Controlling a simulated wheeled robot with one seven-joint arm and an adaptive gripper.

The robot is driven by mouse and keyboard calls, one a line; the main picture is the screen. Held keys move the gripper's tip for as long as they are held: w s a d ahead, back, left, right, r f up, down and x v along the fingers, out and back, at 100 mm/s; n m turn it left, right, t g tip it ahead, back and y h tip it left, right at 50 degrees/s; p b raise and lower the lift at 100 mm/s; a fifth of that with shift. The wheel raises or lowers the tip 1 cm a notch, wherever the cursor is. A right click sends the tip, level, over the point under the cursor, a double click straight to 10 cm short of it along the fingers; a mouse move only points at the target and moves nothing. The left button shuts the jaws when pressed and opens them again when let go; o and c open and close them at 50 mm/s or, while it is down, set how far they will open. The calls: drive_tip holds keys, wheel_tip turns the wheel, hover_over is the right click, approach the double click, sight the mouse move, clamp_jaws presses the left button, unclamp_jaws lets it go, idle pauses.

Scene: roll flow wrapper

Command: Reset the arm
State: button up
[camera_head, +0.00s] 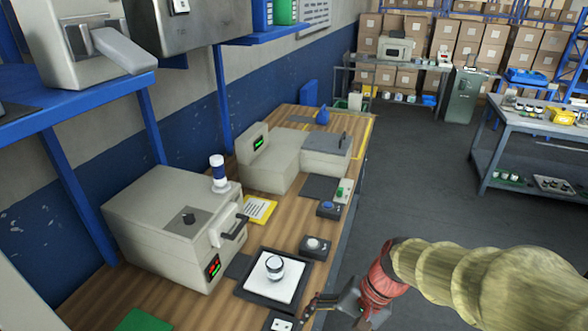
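My arm comes in from the lower right with a ribbed yellowish sleeve and a red wrist section. I see nothing clearly held. A small round jar-like item (275,267) stands on the tray's white surface, apart from my gripper.
A beige box machine (150,215) with a black handle and red display stands left of the tray. Another beige machine (268,165) with a green display is farther back. Small control boxes (314,247) line the bench's right edge. Grey floor (410,190) right of the bench is clear.

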drive_tip(key=s+d+r+n+t+h, duration=0.2)
drive_tip(key=d+r+t, duration=0.1)
drive_tip(key=d+r, duration=0.2)
drive_tip(key=s+d+r+n+t+h, duration=0.3)
drive_tip(key=d+r, duration=0.3)
drive_tip(key=r, duration=0.3)
drive_tip(key=shift+s+r+t, duration=0.2)
drive_tip(key=shift+s+t, duration=0.05)
drive_tip(key=shift+t, duration=0.15)
drive_tip(key=shift+d, duration=0.1)
idle(0.9)
